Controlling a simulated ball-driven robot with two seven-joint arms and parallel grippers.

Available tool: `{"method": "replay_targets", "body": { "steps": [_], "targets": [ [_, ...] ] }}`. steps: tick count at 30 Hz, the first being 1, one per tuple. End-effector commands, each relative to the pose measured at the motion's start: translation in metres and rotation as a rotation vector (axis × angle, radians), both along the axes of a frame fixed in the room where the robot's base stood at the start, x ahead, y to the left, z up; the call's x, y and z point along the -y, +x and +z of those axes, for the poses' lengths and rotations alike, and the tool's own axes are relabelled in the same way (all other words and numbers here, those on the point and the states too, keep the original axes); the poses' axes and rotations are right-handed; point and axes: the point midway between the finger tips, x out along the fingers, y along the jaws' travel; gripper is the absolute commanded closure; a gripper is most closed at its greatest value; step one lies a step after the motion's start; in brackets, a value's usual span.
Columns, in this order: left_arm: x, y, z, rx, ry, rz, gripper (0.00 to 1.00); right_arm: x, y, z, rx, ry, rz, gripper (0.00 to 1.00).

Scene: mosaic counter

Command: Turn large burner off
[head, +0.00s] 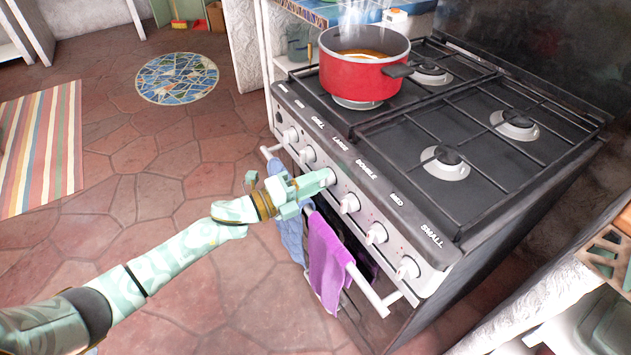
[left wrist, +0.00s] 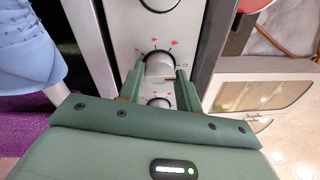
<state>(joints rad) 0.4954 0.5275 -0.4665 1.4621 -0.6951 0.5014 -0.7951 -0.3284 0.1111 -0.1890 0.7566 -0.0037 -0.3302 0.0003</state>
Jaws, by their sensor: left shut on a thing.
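The stove (head: 415,120) has a row of white knobs on its front panel, with printed labels along the edge above them. My left gripper (head: 325,180) is at the knob below the LARGE label (head: 340,143), which its fingers mostly hide in the head view. In the left wrist view, that round knob (left wrist: 158,62) sits between the two green fingers of my left gripper (left wrist: 160,85), which is shut on it. A red pot (head: 360,75) with orange contents stands on the front-left burner (head: 357,103), steaming. I cannot tell whether a flame burns there. My right gripper is out of view.
An oven rail (head: 362,288) runs below the knobs, with a purple towel (head: 328,255) and a blue cloth (head: 289,235) hanging on it. Other knobs (head: 349,203) sit close beside the gripper.

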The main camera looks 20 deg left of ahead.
Motion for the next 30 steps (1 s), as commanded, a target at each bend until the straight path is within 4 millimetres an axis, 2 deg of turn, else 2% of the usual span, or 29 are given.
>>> {"method": "replay_targets", "body": {
  "steps": [1, 7, 8, 9, 23, 26, 30],
  "targets": [
    [0.001, -0.002, -0.007, -0.01, 0.008, -0.001, 0.88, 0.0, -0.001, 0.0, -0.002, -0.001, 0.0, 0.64],
    [0.001, -0.002, -0.007, -0.01, 0.008, -0.001, 0.88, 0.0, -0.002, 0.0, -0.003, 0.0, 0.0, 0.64],
    [0.001, -0.002, -0.007, -0.01, 0.008, -0.001, 0.57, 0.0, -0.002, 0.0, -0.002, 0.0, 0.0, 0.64],
    [0.0, -0.002, -0.007, -0.011, 0.007, 0.0, 0.46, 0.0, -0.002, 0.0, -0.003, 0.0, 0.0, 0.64],
    [-0.002, -0.002, -0.002, -0.004, 0.002, 0.0, 0.45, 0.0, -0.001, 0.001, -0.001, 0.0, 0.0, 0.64],
    [-0.009, -0.01, -0.001, -0.004, 0.001, 0.0, 0.45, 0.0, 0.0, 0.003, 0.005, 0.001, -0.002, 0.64],
    [-0.03, -0.033, -0.002, -0.006, 0.004, 0.001, 0.45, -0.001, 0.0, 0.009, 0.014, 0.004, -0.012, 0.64]
  ]
}}
